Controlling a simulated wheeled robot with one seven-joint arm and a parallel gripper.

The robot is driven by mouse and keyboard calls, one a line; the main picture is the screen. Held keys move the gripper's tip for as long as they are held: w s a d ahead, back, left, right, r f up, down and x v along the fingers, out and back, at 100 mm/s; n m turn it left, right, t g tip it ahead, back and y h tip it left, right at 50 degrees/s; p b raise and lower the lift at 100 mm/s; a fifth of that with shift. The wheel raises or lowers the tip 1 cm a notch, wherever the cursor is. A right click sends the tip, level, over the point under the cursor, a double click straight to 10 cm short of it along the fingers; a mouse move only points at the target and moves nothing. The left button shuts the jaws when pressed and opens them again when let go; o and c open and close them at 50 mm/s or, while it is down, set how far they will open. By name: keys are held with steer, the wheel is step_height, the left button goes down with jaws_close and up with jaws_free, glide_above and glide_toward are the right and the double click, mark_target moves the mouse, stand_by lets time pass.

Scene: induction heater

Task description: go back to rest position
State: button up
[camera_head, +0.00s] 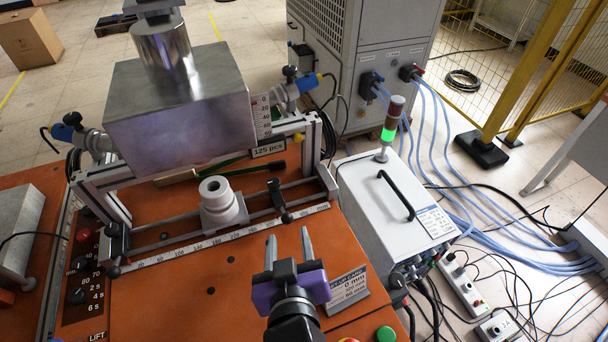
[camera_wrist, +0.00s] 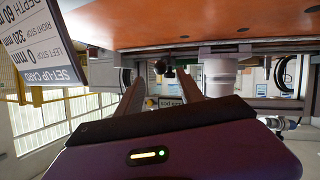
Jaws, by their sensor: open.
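My gripper (camera_head: 289,242) is in the lower middle of the head view, in front of the ruler rail, above the orange bench top (camera_head: 180,295). Its two fingers are apart, with nothing seen between them. In the wrist view, which is upside down, the gripper (camera_wrist: 160,78) also shows two separated fingers. A white stepped cylinder (camera_head: 220,205) stands on the rail, farther back and left of my gripper. It also appears in the wrist view (camera_wrist: 209,78), apart from the fingers.
A set-up card (camera_head: 348,288) stands close to the right of my gripper. A large metal block (camera_head: 178,110) hangs over the rail frame. Stop clamps (camera_head: 279,200) sit on the rail. A white control box (camera_head: 395,205) with a black handle and green-lit lamp (camera_head: 390,130) stands right.

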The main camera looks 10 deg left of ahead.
step_height(320, 180, up, 5)
steer(key=s+a+n+t+y, duration=0.1)
steer(key=s+a+n+y, duration=0.1)
steer(key=y, duration=0.2)
steer(key=s+d+f+m+h, duration=0.2)
steer(key=s+d+m+h, duration=0.2)
steer(key=s+d, duration=0.8)
steer(key=s+d+f+m+h, duration=0.3)
steer(key=s+d, duration=0.9)
steer(key=d, duration=0.7)
steer(key=shift+d+m+t+h, duration=0.4)
steer(key=shift+m+h, duration=0.1)
steer(key=shift+h, duration=0.1)
steer(key=shift+o, duration=0.3)
steer(key=shift+a+r, duration=0.1)
